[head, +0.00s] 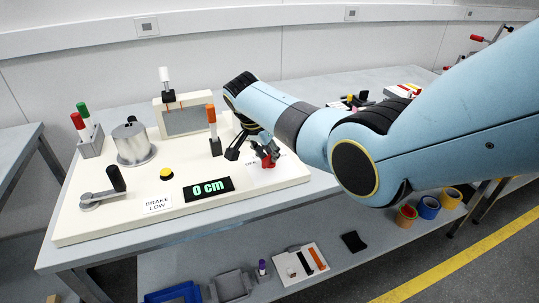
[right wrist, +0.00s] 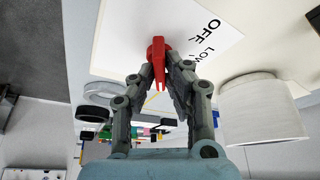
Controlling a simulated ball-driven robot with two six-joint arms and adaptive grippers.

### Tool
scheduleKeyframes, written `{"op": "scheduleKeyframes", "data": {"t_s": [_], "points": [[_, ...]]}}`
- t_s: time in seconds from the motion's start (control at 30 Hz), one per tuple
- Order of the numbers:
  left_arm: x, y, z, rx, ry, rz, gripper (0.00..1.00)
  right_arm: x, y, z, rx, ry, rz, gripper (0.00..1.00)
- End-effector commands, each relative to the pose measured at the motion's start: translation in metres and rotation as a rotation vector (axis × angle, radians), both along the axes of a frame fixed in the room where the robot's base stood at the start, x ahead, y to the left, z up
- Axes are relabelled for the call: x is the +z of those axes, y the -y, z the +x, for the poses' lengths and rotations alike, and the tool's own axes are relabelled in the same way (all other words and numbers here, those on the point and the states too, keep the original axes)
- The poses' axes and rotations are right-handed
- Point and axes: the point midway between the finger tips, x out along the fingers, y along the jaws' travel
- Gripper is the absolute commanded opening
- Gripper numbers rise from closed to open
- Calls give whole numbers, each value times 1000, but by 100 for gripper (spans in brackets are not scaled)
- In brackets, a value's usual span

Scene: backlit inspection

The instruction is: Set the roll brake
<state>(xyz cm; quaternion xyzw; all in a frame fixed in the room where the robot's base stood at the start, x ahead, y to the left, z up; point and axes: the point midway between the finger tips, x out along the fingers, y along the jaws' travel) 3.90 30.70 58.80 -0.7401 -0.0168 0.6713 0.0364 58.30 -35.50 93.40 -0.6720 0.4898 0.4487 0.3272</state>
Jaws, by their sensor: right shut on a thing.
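A red pointer knob (head: 269,162) sits on a printed white dial plate at the right end of the cream panel (head: 130,208). In the right wrist view the knob (right wrist: 158,62) stands between the fingertips, with OFF and LOW printed on the plate (right wrist: 197,32) beside it. My right gripper (head: 264,152) is shut on the knob; its fingers (right wrist: 160,76) hide part of the knob's sides. Which mark the knob points to I cannot tell. A card on the panel reads BRAKE LOW (head: 158,203). My left gripper is not in view.
A white cylinder (right wrist: 262,110) stands near the gripper in the wrist view.

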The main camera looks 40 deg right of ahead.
Motion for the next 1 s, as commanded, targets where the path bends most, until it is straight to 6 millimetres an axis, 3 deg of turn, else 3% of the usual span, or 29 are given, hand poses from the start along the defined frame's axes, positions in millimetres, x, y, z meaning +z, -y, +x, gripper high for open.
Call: {"op": "scheduleKeyframes", "data": {"t_s": [0.6,0.63,0.77,1.0], "points": [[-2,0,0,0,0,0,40,1,0,1,-40,1,0,0],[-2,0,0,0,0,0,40,1,0,1,-40,1,0,15],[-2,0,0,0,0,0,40,1,0,0,-40,1,0,32],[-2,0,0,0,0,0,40,0,0,0,-39,0,0,34]]}}
